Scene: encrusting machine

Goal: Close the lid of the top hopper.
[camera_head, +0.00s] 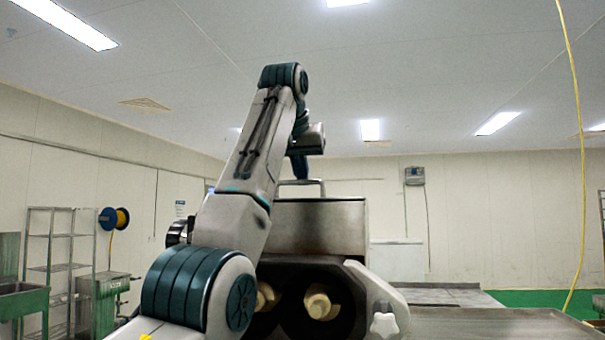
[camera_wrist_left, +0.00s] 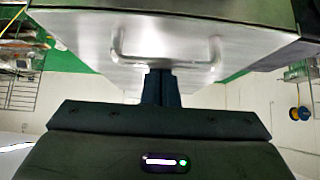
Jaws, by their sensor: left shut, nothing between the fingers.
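The top hopper (camera_head: 325,225) is a grey metal box on the machine, right of my left arm in the head view. A bar handle (camera_head: 322,184) stands at its top edge. In the left wrist view the lid (camera_wrist_left: 165,20) is a smooth metal panel with the U-shaped handle (camera_wrist_left: 117,45) on it. The lid looks about level with the hopper top, but I cannot tell if it is fully seated. My left gripper (camera_head: 300,174) points down at the handle, shut and empty. Its fingertips (camera_wrist_left: 159,74) are at the handle bar; contact is unclear. My right gripper is out of view.
Below the hopper are dark openings with cream-coloured rollers (camera_head: 321,303) and a white star knob (camera_head: 384,325). A metal table (camera_head: 490,325) extends to the right. A shelf rack (camera_head: 50,250) stands far left. A yellow cable (camera_head: 580,150) hangs at right.

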